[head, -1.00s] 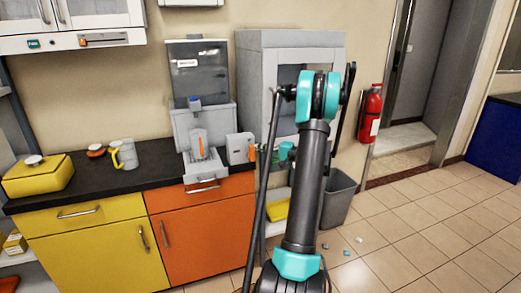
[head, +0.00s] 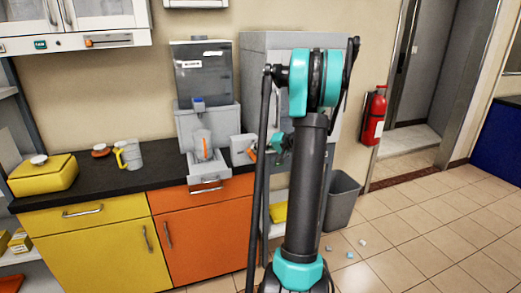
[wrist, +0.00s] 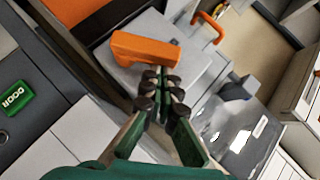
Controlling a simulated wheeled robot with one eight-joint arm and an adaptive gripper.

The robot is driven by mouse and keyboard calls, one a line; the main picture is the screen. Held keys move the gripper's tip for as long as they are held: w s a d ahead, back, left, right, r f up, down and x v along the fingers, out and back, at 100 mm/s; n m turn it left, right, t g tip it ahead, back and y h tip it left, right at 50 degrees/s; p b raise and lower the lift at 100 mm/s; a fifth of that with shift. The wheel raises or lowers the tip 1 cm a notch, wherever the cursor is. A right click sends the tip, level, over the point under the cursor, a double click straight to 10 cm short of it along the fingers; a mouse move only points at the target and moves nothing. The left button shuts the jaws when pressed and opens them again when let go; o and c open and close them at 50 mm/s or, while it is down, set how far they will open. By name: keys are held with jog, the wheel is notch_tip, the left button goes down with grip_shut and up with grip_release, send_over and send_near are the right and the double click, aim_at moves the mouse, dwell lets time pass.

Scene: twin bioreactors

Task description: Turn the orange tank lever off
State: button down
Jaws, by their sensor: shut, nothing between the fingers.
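The orange lever (wrist: 145,48) sits on a light grey box in the wrist view, just beyond my fingertips. In the head view the grey box (head: 241,149) stands right of the tank (head: 203,75), and the lever's orange edge (head: 252,151) shows on its right side. My gripper (wrist: 162,92) has its dark fingertips shut together and empty at the lever's near edge. I cannot tell whether they touch it. In the head view my gripper (head: 272,142) is small, right beside the lever and partly hidden by my arm.
A grey cabinet (head: 262,42) stands behind my arm. The black counter (head: 110,178) holds a yellow box (head: 42,176) and a mug (head: 130,154). A grey bin (head: 342,200) stands on the floor. The tiled floor at right is mostly clear.

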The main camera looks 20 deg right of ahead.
jog(key=a+n+h, duration=0.1)
jog(key=a+h, duration=0.1)
jog(key=shift+a+n+g+h, duration=0.15)
jog(key=shift+n+g+h, duration=0.15)
jog(key=shift+n+h, duration=0.1)
jog(key=a+n+h, duration=0.1)
jog(key=a+f+n+h, duration=0.1)
jog(key=h, duration=0.1)
jog(key=shift+a+g, duration=0.1)
jog(key=shift+g, duration=0.2)
jog(key=shift+a+f+h, duration=0.1)
jog(key=shift+f+h, duration=0.05)
jog(key=shift+h, duration=0.25)
jog(key=shift+a+f, duration=0.4)
jog(key=shift+f, duration=0.2)
jog(key=shift+a, duration=0.1)
jog(key=shift+r, duration=0.4)
jog(key=r, duration=0.4)
jog(key=shift+s, duration=0.35)
jog(key=a+v, duration=0.1)
jog(key=v, duration=0.8)
jog(key=shift+a, duration=0.15)
